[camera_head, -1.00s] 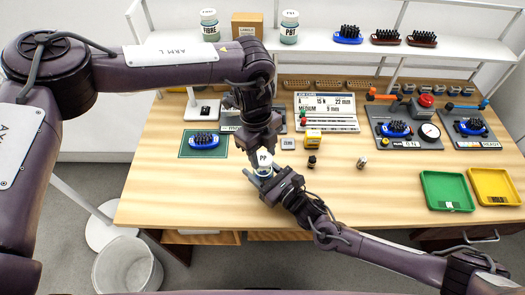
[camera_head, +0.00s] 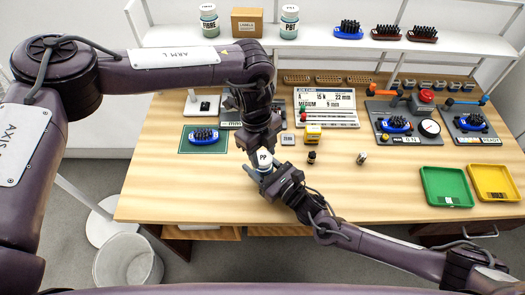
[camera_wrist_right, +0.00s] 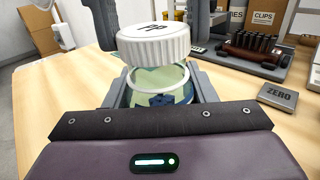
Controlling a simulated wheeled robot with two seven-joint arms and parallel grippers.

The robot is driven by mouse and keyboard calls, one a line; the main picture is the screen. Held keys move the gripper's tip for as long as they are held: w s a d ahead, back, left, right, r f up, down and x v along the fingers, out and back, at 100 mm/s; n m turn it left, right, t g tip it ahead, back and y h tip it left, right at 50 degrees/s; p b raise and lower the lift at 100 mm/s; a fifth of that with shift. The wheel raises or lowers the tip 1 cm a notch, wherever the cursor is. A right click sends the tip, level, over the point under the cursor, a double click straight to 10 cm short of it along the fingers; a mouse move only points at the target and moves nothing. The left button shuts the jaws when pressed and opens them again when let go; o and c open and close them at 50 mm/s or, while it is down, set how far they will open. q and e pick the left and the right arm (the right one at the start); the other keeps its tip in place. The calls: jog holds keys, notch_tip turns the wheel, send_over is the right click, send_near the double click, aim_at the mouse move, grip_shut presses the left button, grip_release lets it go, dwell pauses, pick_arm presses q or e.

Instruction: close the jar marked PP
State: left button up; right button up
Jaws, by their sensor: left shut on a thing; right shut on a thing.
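The white lid marked PP (camera_head: 264,155) is between the fingers of my left gripper (camera_head: 262,149), which reaches down from above and is shut on it. My right gripper (camera_head: 266,174) is shut on the glass jar (camera_wrist_right: 158,84) from the front right, its fingers on either side of the glass. In the right wrist view the lid (camera_wrist_right: 154,48) sits above the jar's pale rim, a little to the left, with a gap showing at the right. Blue-green contents show through the glass. The far side of the rim is hidden behind the lid.
A small dark bottle (camera_head: 311,158) and a small metal-topped item (camera_head: 361,158) stand to the right. A green tray (camera_head: 446,202) and a yellow tray (camera_head: 495,198) lie at the right. A blue brush (camera_head: 204,136) lies on a green mat behind left. The front table is mostly clear.

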pick_arm(q)
jog(key=shift+f, duration=0.55)
